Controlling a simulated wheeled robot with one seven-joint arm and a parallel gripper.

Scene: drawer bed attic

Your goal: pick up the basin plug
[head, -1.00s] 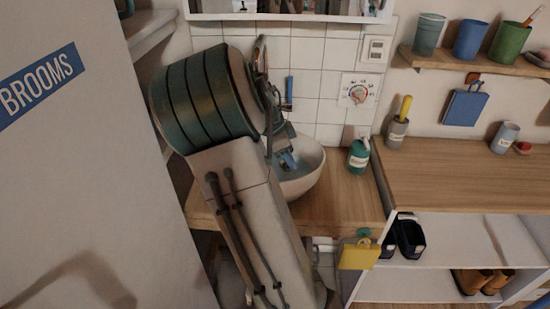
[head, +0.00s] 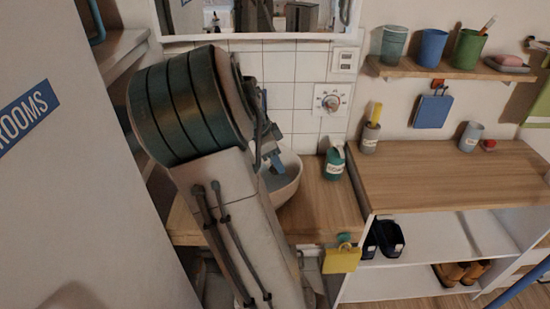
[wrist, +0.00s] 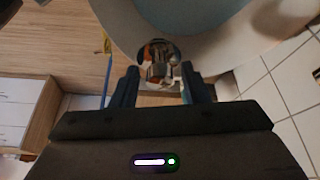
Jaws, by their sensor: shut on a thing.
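The basin plug (wrist: 157,49) appears as a round, shiny, mirror-like disc between my fingertips in the wrist view. My gripper (wrist: 160,70) is shut on it. The pale basin (wrist: 222,57), with a blue-grey inside, lies behind the plug in that view, and the disc overlaps its rim. In the head view the basin (head: 287,190) stands on the wooden counter, partly hidden by my arm. My gripper (head: 272,160) shows there as a small blue part over the basin; the plug cannot be made out in that view.
A green soap bottle (head: 334,163) stands right of the basin. A yellow cloth-like item (head: 342,260) hangs at the counter front. A mirror (head: 260,20) and tiled wall are behind. A grey door (head: 60,190) is close on the left. The right-hand wooden top (head: 440,180) is mostly clear.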

